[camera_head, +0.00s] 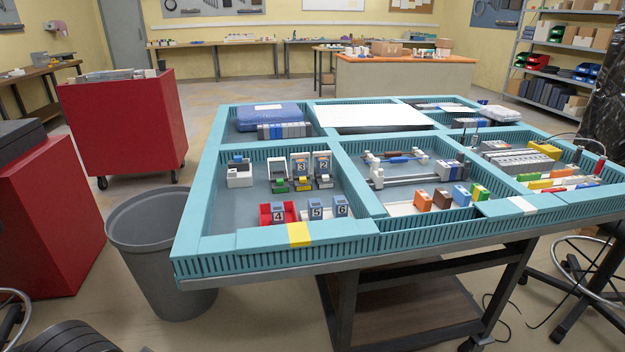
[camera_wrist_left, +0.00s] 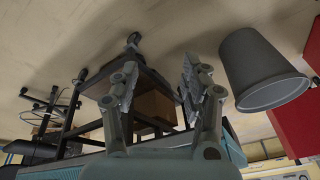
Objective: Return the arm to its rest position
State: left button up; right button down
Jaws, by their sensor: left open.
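My left gripper (camera_wrist_left: 158,82) shows in the left wrist view, with its two grey fingers spread apart and nothing between them. That view is upside down, with the floor at the top and a strip of the table's teal edge (camera_wrist_left: 70,168) at the bottom. Neither gripper shows in the head view. The teal-walled table (camera_head: 205,205) holds numbered socket boxes in its near left compartment: a red one marked 4 (camera_head: 278,213), and boxes 5 (camera_head: 315,210) and 6 (camera_head: 341,206).
A grey bin (camera_head: 150,255) stands on the floor at the table's left and also shows in the left wrist view (camera_wrist_left: 262,75). Red cabinets (camera_head: 125,125) stand farther left. A stool (camera_head: 585,275) is at the right. Floor is clear between bin and cabinets.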

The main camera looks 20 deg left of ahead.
pick_arm(q)
jog(key=s+a+f+g+b, duration=0.1)
jog(key=s+f, duration=0.2)
jog(key=f, duration=0.7)
jog(key=s+a+f+b, duration=0.1)
jog(key=s+f+b, duration=0.15)
jog(key=f, duration=0.85)
jog(key=s+f+g+b, duration=0.1)
jog(key=s+f, duration=1.3)
jog(key=s, duration=0.2)
jog(key=shift+s+a+f, duration=0.15)
jog(key=shift+s+a, duration=0.05)
